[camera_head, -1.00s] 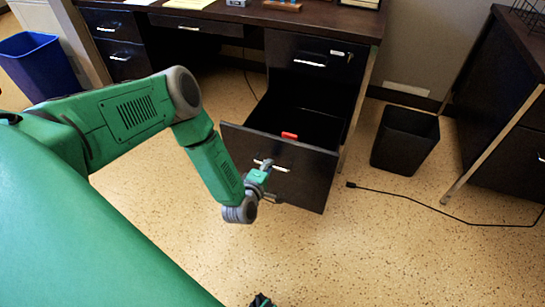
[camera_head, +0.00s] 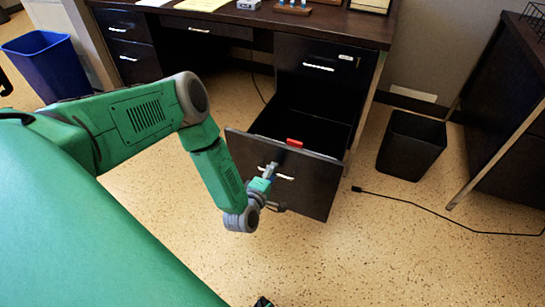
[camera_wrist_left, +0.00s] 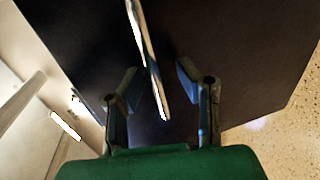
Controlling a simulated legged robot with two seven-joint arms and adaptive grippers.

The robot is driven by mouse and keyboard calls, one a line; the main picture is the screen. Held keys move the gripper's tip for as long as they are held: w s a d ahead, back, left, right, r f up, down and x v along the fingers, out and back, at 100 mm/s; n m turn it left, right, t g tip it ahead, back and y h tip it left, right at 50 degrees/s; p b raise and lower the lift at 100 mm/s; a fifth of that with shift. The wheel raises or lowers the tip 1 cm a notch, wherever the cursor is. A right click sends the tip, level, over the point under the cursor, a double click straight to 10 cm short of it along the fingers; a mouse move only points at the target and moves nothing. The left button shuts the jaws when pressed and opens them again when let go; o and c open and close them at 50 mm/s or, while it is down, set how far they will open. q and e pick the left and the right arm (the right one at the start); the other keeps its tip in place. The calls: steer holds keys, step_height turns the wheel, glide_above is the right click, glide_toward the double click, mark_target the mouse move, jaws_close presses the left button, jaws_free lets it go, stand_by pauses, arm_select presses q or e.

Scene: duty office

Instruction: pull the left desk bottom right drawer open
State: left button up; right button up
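The left desk's bottom right drawer (camera_head: 310,185) stands well out from the desk in the head view, its dark inside showing. Its bright handle (camera_head: 284,176) is on the front panel. My left gripper (camera_head: 275,188) is at this front, beside the handle. In the left wrist view, the handle (camera_wrist_left: 149,60) runs between the two spread fingers of my left gripper (camera_wrist_left: 157,83), with gaps on both sides. The gripper is open around the handle and not clamped on it. My right gripper is not seen clearly in either view.
A red item (camera_head: 294,143) shows at the drawer's inner front. The closed upper drawer (camera_head: 318,67) is above. A black bin (camera_head: 411,146) stands right of the desk, with a cable (camera_head: 420,206) on the floor. A blue bin (camera_head: 55,65) is at far left. Floor in front is clear.

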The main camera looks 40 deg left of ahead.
arm_select(q)
steer(key=shift+s, duration=0.1)
steer(key=v, duration=1.1)
steer(key=shift+s, duration=0.35)
